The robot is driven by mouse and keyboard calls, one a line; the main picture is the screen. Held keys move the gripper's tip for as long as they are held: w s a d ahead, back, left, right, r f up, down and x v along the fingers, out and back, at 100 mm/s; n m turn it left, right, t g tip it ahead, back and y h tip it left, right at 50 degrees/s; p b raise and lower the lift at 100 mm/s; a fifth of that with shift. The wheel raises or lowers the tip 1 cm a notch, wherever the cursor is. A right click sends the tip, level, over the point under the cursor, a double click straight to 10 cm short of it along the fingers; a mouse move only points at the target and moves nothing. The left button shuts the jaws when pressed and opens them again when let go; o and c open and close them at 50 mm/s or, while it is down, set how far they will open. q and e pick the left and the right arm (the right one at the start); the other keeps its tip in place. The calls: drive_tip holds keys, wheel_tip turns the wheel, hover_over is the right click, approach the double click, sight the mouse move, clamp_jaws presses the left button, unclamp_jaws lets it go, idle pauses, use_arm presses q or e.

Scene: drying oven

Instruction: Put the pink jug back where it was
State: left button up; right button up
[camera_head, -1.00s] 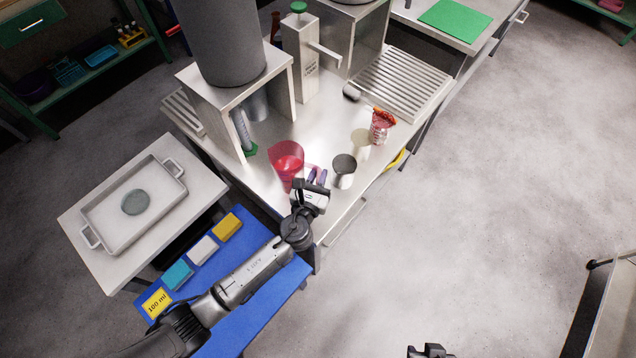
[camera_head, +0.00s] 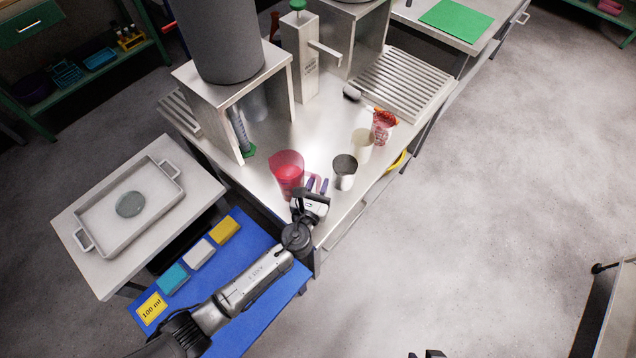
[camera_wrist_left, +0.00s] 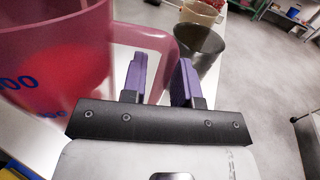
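The pink jug (camera_head: 288,170) is see-through, with red contents, and is upright near the front left corner of the steel worktop (camera_head: 308,140). In the left wrist view the jug (camera_wrist_left: 60,60) fills the left side, with blue numerals on its wall. My left gripper (camera_head: 317,182) is at the jug's handle. I cannot tell whether the jug's base touches the worktop. Only a dark tip of my right gripper (camera_head: 431,353) shows at the bottom edge.
A dark grey cup (camera_head: 344,172) stands close to the right of the gripper. A measuring cylinder (camera_head: 239,130) stands left of the jug, by a metal stand (camera_head: 226,97). A blue mat (camera_head: 255,265) holds coloured blocks.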

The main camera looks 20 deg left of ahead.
use_arm(q)
drive_tip(key=shift+o, duration=1.1)
drive_tip(key=shift+r, duration=0.15)
drive_tip(key=shift+s, duration=0.25)
drive_tip(key=s+p, duration=0.1)
drive_tip(key=s, duration=1)
drive_tip(key=shift+s+a+p, duration=0.2)
drive_tip(key=shift+s+p, duration=0.05)
drive_tip(key=shift+p, duration=0.1)
